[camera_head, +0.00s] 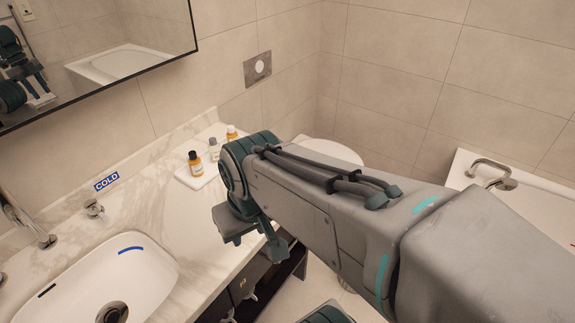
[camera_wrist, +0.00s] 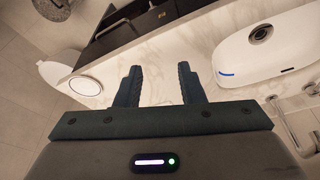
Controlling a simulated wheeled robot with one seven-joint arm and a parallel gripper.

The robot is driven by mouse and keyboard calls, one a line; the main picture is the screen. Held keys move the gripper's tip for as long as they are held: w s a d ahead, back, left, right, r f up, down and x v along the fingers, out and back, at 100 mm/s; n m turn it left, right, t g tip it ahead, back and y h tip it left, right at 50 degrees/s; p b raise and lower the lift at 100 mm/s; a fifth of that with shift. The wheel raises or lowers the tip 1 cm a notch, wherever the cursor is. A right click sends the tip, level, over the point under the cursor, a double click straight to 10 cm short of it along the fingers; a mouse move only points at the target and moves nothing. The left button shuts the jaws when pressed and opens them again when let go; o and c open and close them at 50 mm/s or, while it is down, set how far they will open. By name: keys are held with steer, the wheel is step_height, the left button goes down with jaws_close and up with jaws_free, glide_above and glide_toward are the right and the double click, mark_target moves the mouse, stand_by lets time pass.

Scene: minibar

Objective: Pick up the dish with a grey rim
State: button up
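In the wrist view, a round white dish (camera_wrist: 85,86) with a thin grey rim lies on the marble counter, at the end near the toilet. It is left of my gripper (camera_wrist: 159,70), clear of both fingers. My gripper is open and empty, its two dark fingers apart over the counter. In the head view my gripper (camera_head: 253,236) hangs at the counter's front edge. I cannot make out the dish in the head view; my arm covers that end of the counter.
A white tray (camera_head: 184,178) with several small bottles (camera_head: 195,162) stands at the back of the counter. The sink (camera_head: 95,285) and its tap are at left. A toilet (camera_head: 330,151) is behind my arm. The counter between sink and tray is clear.

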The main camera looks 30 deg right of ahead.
steer(key=w+d+f+n+t+h+b, duration=0.1)
steer(key=w+d+f+n, duration=0.2)
steer(key=d+n, duration=0.3)
steer(key=w+d+f+n+t+h+b, duration=0.1)
steer(key=w+d+f+n, duration=0.3)
steer(key=d, duration=0.5)
steer(key=w+d+f+n+t+h, duration=0.1)
steer(key=w+d+f+n+t, duration=0.1)
steer(key=d+n, duration=0.6)
steer(key=shift+w+f+h+b, duration=0.4)
steer(key=shift+w+f, duration=0.5)
steer(key=shift+w, duration=0.2)
steer(key=b+x, duration=0.6)
steer(key=x, duration=0.7)
steer(key=shift+w+f, duration=0.2)
steer(key=shift+w, duration=0.15)
steer(key=shift+d, duration=0.1)
